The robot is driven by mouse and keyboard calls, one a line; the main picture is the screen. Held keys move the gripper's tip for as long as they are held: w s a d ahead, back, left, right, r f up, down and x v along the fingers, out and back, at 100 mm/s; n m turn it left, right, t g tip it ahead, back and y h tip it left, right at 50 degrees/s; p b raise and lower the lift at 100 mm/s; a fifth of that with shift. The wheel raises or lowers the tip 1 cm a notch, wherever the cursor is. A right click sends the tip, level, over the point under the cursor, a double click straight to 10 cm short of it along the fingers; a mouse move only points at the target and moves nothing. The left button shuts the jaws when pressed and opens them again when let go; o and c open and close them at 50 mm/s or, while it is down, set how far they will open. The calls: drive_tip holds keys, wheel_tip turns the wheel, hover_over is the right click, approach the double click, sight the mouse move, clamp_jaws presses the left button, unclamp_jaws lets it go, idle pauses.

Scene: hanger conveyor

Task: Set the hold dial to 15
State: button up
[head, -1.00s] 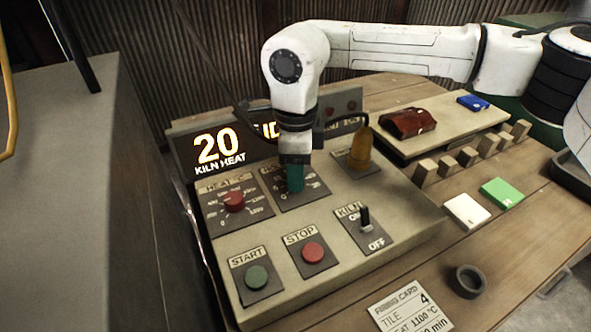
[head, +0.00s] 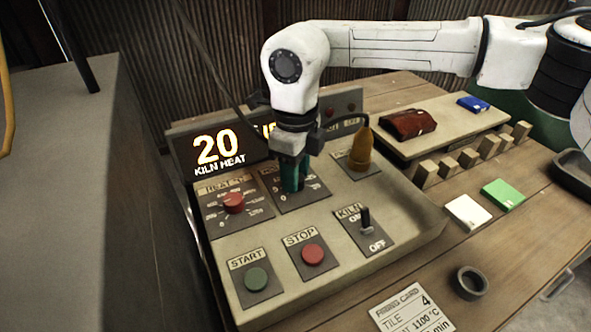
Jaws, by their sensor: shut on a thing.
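The hold dial's plate (head: 314,192) sits in the upper middle of the sloped control panel (head: 410,205). Its label and scale are partly covered, and I cannot read which number the dial points to. My gripper (head: 293,182) points down over this plate, shut on the teal hold dial (head: 291,176). My fingers and the dial are hard to tell apart here. The display (head: 217,150) at the panel's back reads "20 KILN HEAT"; the part to its right is mostly hidden behind my gripper.
Left of the hold dial is the red heat dial (head: 233,203). In front are the green START button (head: 257,279), red STOP button (head: 313,254) and KILN switch (head: 366,219). An orange cone-shaped part (head: 360,150) stands close on the right. A firing card (head: 412,310) lies on the table.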

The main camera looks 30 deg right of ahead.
drive_tip(key=o, duration=1)
drive_tip(key=shift+o, duration=0.2)
drive_tip(key=shift+r, duration=0.1)
wheel_tip(320, 180, up, 11)
drive_tip(key=shift+p, duration=0.3)
